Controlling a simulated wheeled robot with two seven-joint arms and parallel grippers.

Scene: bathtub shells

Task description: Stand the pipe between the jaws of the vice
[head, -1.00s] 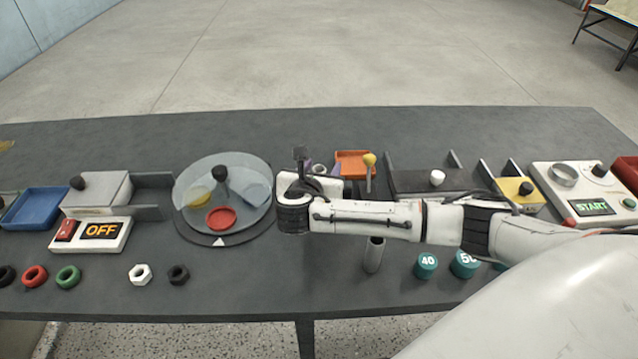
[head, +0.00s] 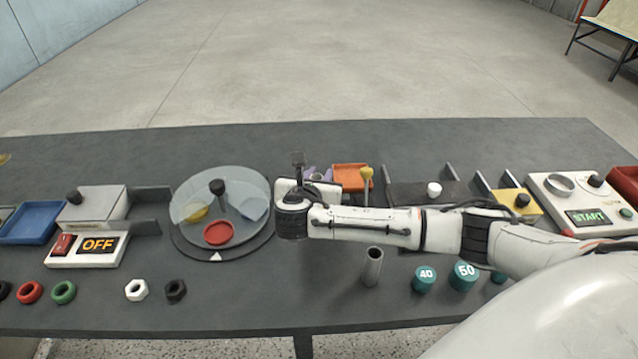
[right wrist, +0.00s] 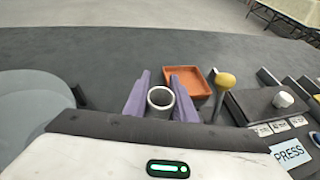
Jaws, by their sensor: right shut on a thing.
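My right gripper (head: 317,174) is over the middle of the table, its purple fingers pointing away from me. In the right wrist view the fingers (right wrist: 162,80) are shut on a pale grey pipe (right wrist: 160,97), whose round open top shows between them. The pipe's lower part is hidden, so I cannot tell whether it touches anything. Another grey tube (head: 372,266) stands upright near the table's front, below my right arm. I cannot make out the vice for certain; my arm hides part of the table. My left gripper is not in view.
An orange tray (head: 351,170) and a yellow-knobbed lever (head: 366,174) stand just beyond and right of the gripper. A turntable (head: 180,240) lies to its left. Teal weights (head: 464,276) stand at front right. Nuts and rings (head: 64,292) lie at front left.

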